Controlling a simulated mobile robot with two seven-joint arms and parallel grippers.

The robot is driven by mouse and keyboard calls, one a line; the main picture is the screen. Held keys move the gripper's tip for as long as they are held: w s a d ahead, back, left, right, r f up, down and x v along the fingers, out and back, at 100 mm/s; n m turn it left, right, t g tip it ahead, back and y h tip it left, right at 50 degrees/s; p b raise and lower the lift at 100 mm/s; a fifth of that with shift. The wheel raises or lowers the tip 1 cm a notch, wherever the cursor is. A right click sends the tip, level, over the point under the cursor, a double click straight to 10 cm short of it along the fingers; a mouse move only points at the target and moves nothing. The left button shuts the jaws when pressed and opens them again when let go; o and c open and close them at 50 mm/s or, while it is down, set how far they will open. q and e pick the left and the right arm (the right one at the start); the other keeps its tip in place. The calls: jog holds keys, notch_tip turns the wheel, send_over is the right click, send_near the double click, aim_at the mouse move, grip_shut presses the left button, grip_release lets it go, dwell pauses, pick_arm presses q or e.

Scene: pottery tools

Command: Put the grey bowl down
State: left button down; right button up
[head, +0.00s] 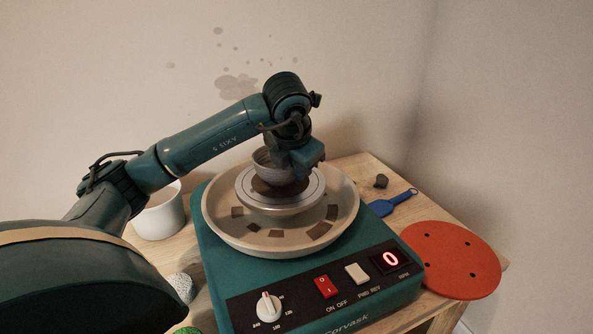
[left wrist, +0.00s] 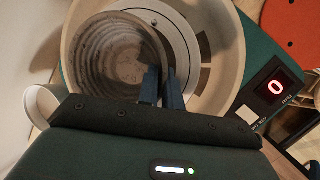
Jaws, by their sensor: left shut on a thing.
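The grey bowl (head: 262,166) is upright at the pottery wheel's round metal head (head: 312,190). I cannot tell whether its base touches the wheel head. A brown patch (head: 278,192) shows on the wheel head just below the bowl. My left gripper (head: 287,172) reaches down from above and is shut on the bowl's rim. In the left wrist view the bowl's ribbed inside (left wrist: 118,52) is empty, and the fingers (left wrist: 160,88) pinch its near right wall. My right gripper is not in view.
A cream splash pan (head: 345,222) with brown patches surrounds the wheel head. The teal base has a red switch (head: 325,287), and its display (head: 390,260) reads 0. A white mug (head: 160,217) stands left. A blue tool (head: 388,204) and red disc (head: 462,262) lie right.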

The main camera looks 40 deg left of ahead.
pick_arm(q)
jog(key=shift+f, duration=0.1)
jog(key=shift+f, duration=0.15)
jog(key=c, duration=1.6)
grip_release()
jog(key=shift+o, duration=0.2)
